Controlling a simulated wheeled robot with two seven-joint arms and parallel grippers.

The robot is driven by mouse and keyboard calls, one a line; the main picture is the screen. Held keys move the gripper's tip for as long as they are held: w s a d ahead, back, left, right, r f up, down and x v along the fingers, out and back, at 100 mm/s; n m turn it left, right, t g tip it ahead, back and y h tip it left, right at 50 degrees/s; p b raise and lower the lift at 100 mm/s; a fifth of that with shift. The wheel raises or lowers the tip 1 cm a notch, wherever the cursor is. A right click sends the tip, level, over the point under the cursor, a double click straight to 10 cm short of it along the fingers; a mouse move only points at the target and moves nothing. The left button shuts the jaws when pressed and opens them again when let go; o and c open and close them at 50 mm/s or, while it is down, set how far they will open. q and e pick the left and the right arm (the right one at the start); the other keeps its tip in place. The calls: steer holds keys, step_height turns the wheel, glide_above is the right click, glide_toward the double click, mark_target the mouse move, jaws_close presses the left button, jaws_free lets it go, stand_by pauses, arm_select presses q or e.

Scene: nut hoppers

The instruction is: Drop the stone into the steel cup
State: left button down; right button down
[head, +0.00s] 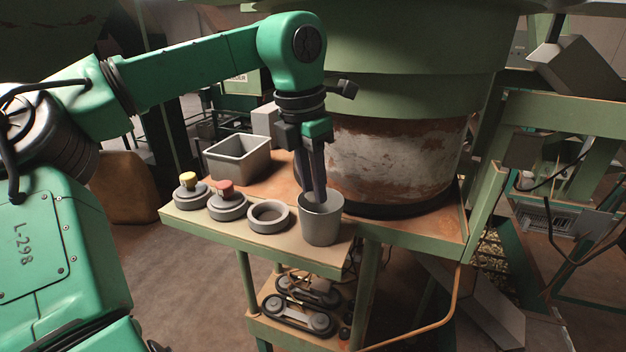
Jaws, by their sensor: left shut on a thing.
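The steel cup (321,226) stands upright near the front right of the green-edged shelf. My left gripper (317,196) points straight down over the cup, with its fingertips at or just inside the cup's mouth. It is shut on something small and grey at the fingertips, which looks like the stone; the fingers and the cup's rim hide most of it. My right gripper does not show.
Left of the cup on the shelf (185,216) stand a grey ring (268,217), a red-topped knob (226,201) and a yellow-topped knob (189,190). A grey open bin (239,159) sits behind them. A large rusty hopper (395,155) stands close behind the cup.

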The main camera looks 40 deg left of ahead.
arm_select(q)
steer(key=shift+f, duration=0.3)
steer(key=c, duration=0.6)
jaws_free()
